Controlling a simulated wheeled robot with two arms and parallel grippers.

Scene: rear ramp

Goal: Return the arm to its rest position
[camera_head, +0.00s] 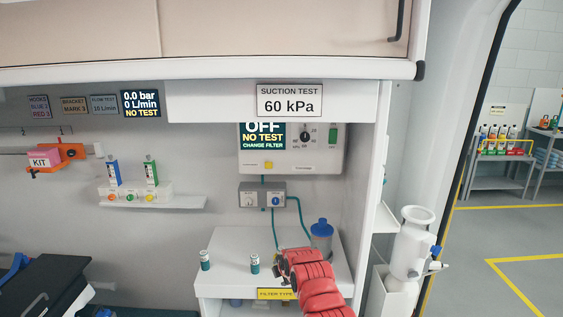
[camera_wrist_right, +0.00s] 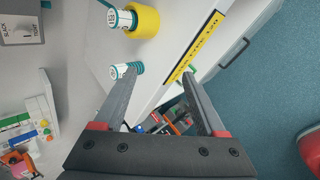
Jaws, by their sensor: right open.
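My right arm (camera_head: 318,285), with red covers, reaches in from the bottom over the right part of the white counter (camera_head: 228,243). Its gripper is small and mostly hidden by the arm in the head view. In the right wrist view the right gripper (camera_wrist_right: 158,73) is open, its two dark fingers apart with nothing held between them. A small white and teal canister (camera_wrist_right: 125,70) stands close to one fingertip; I cannot tell whether they touch. A white canister (camera_wrist_right: 120,20) is beside a yellow cylinder (camera_wrist_right: 144,19). My left gripper is not in view.
Two small canisters stand on the counter, one at left (camera_head: 205,260) and one at centre (camera_head: 254,263). A blue-lidded jar (camera_head: 322,230) stands behind my arm. The suction panel (camera_head: 291,148) reads OFF.

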